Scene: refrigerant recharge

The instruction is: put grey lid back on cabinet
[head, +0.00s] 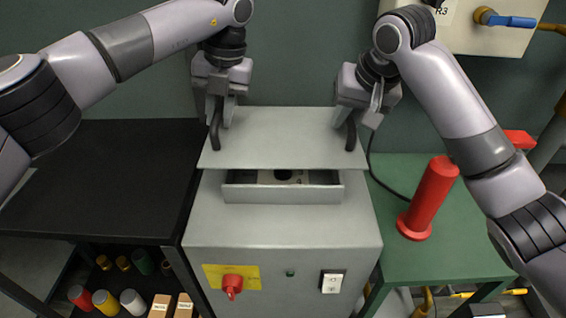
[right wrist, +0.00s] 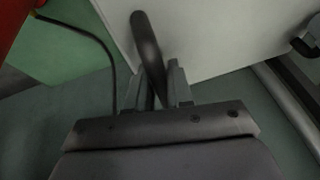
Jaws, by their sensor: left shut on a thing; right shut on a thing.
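The grey lid (head: 281,138) is a flat plate with a black handle at each side. It is held above the grey cabinet (head: 282,250), towards its back, and the cabinet's raised front opening (head: 282,190) shows below the lid's front edge. My left gripper (head: 217,122) is shut on the lid's left handle. My right gripper (head: 357,122) is shut on the right handle (right wrist: 147,45), which also shows between the fingers in the right wrist view. Whether the lid touches the cabinet's rim at the back is hidden.
A black table (head: 100,180) stands left of the cabinet, with cans and boxes on a shelf below. A green table (head: 450,230) stands right, carrying a red cylinder (head: 430,200) and a black cable. A wall unit with a blue valve handle (head: 510,21) is at upper right.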

